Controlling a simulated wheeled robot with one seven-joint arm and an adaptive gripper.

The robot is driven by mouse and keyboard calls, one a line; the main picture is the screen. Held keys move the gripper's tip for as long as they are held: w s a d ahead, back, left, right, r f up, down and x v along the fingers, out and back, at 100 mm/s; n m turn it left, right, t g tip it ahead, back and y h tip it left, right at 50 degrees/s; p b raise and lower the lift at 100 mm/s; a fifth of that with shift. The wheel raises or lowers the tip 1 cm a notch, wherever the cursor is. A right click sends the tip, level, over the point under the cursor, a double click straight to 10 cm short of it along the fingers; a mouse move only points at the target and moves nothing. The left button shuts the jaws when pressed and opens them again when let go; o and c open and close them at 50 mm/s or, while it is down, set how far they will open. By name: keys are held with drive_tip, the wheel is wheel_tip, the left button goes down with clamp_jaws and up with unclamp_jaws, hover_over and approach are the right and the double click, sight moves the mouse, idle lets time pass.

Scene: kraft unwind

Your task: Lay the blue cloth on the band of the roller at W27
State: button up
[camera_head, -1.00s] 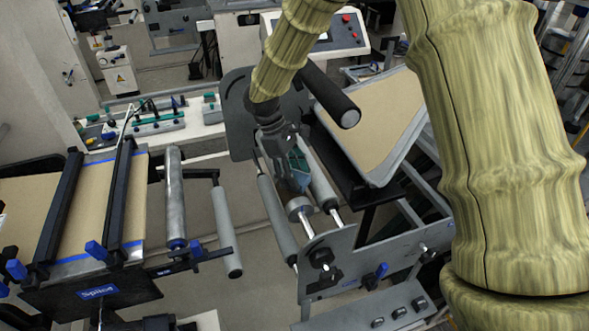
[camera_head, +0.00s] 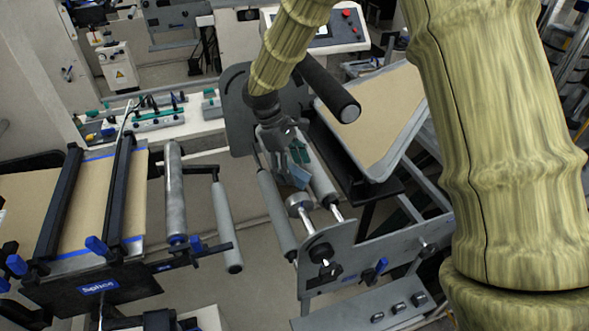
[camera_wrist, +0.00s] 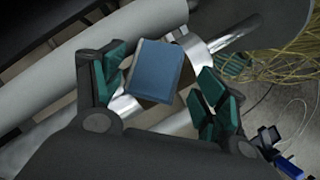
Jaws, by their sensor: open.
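The blue cloth (camera_wrist: 157,70) is a small, folded-looking blue rectangle between the spread fingers of my gripper (camera_wrist: 160,88) in the wrist view. Both green-padded fingers stand apart from it, one on each side. It appears to rest on a shiny metal roller (camera_wrist: 128,106); exact contact is hidden under it. In the head view the cloth (camera_head: 292,178) shows just below my gripper (camera_head: 285,155), behind the grey end collar (camera_head: 299,204) of the middle roller. No W27 label is readable.
Grey rollers lie on both sides, one at left (camera_head: 277,215) and one at right (camera_head: 322,183). A side plate (camera_head: 345,258) with black knobs stands in front. A black-ended bar (camera_head: 346,115) juts out above right. Yellow strands (camera_wrist: 285,55) lie at the wrist view's right.

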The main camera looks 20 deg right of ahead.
drive_tip(key=b+v, duration=0.3)
drive_tip(key=v, duration=0.8)
drive_tip(key=shift+a, duration=0.15)
drive_tip(key=shift+r, duration=0.15)
